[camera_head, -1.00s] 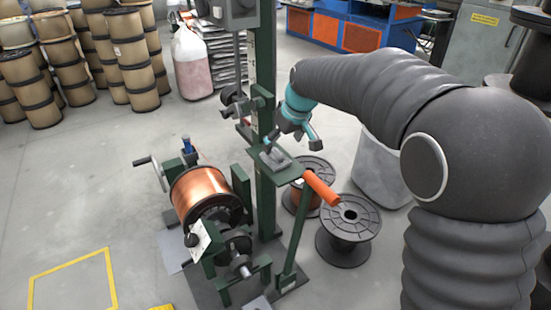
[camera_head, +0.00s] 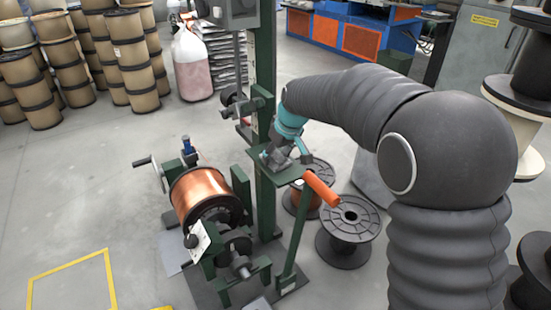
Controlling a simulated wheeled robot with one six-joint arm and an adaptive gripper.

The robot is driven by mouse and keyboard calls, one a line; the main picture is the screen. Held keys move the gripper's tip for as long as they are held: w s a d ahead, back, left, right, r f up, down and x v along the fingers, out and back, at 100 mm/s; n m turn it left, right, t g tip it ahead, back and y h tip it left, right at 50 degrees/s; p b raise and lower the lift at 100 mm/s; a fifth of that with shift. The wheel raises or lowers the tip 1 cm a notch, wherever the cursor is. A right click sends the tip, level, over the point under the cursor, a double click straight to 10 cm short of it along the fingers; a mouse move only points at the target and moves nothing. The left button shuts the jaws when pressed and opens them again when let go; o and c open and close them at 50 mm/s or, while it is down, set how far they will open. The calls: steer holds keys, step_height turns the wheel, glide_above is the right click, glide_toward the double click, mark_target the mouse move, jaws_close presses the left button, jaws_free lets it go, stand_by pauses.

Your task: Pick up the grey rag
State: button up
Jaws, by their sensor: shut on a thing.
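The grey rag (camera_head: 275,159) lies on the small green shelf (camera_head: 292,173) of the green machine post. My gripper (camera_head: 279,151) is down at the shelf, with its fingers shut on the rag. The rag is small and partly hidden by the fingers, and it still appears at shelf height. My arm reaches in from the right, with the teal wrist just above the shelf.
The green post (camera_head: 265,120) stands right behind the shelf. An orange handle (camera_head: 321,188) sticks out at the shelf's right. A copper spool (camera_head: 203,193) sits in the winder at left. Black spools (camera_head: 349,222) stand on the floor below right.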

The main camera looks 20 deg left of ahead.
steer(key=shift+r, duration=0.55)
steer(key=shift+s+a+r, duration=0.15)
steer(key=shift+r, duration=0.1)
steer(key=s+a, duration=0.3)
steer(key=s, duration=0.1)
steer(key=s+a, duration=0.4)
steer(key=s, duration=0.1)
steer(key=s+a, duration=0.4)
steer(key=shift+s+a, duration=0.2)
steer(key=o, duration=0.3)
steer(key=shift+c, duration=0.9)
